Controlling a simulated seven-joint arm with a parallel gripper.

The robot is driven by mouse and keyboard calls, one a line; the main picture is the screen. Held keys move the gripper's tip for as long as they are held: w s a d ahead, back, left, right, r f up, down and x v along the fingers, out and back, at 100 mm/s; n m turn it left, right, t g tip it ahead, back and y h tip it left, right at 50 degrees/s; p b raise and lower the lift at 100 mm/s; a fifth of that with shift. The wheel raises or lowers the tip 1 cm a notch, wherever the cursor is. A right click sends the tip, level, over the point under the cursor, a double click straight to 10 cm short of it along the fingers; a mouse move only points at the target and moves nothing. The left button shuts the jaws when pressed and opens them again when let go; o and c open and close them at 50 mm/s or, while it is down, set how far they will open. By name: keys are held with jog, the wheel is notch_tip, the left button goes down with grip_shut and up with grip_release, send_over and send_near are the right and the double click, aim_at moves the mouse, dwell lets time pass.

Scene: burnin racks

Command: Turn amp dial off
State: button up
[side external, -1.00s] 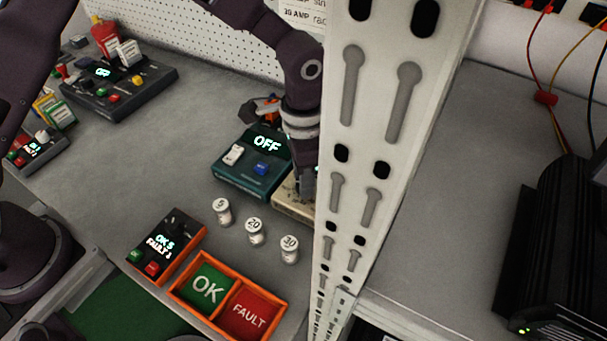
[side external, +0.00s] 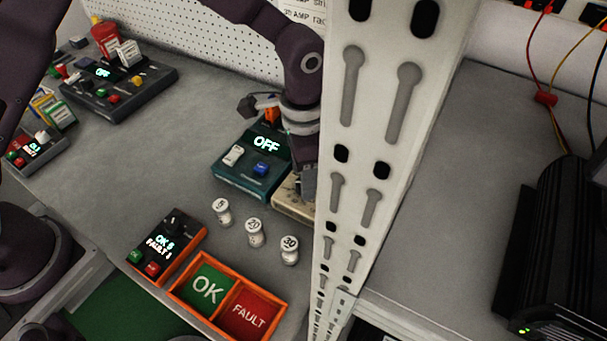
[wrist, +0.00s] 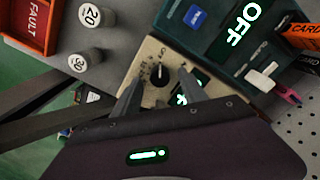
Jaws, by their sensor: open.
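The amp dial is a small black knob (wrist: 160,74) on the face of a beige box (wrist: 143,66). In the wrist view my gripper (wrist: 158,82) is open, with one grey finger on each side of the knob; I cannot tell whether they touch it. The box's small green-lit display is partly hidden by a finger. In the side view the beige box (side external: 290,204) is partly behind the white post, and my gripper (side external: 308,186) is over it, also partly hidden.
A teal unit (side external: 241,181) showing OFF stands against the beige box. White cylinders marked 20 (side external: 255,233) and 30 (side external: 289,250) stand in front, near an orange OK/FAULT tray (side external: 174,268). A perforated white post (side external: 385,130) blocks the right side.

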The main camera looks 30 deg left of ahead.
notch_tip(320, 180, up, 6)
jog(key=shift+r, duration=0.1)
dwell(0.4)
jog(key=s+a+r+n+t, duration=0.2)
jog(key=s+a+r+n, duration=0.3)
jog(key=a+r, duration=0.7)
jog(key=s+a+r+n+t, duration=0.1)
jog(key=s+a, duration=0.3)
jog(key=s, duration=0.4)
jog(key=s+a+r+n+t, duration=0.2)
jog(key=s+a+n, duration=0.1)
jog(key=s, duration=0.6)
jog(key=shift+a+t, duration=0.3)
jog(key=shift+a, duration=0.15)
